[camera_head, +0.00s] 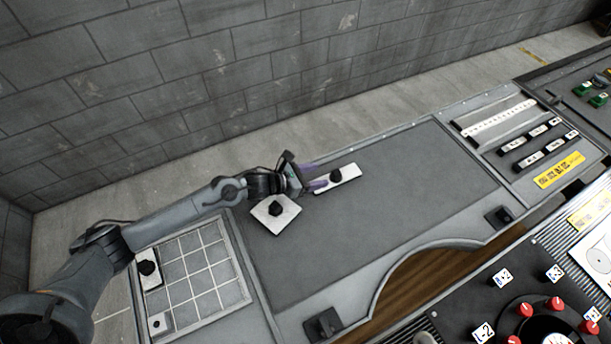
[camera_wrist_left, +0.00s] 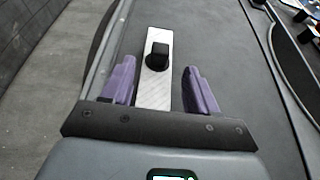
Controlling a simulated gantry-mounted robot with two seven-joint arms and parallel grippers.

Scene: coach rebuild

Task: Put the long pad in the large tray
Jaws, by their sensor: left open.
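The long pad (camera_head: 348,176) is a narrow white plate with a black knob, lying on the dark grey desk surface. In the left wrist view the long pad (camera_wrist_left: 155,80) runs lengthwise between the fingers, its knob just ahead of the fingertips. My left gripper (camera_head: 318,177) is open, with purple fingers at the near end of the pad; in the wrist view the gripper (camera_wrist_left: 158,80) has a gap on both sides of the pad. The large tray (camera_head: 238,266) is a gridded tray at the left, holding a white pad with a black knob (camera_head: 147,268) and a small pad (camera_head: 158,324).
A square white pad (camera_head: 268,222) with a black knob lies beside my left gripper. The dark desk surface (camera_head: 420,190) is clear to the right. A control panel (camera_head: 530,330) with red knobs is at lower right, and a brick wall (camera_head: 200,90) stands behind.

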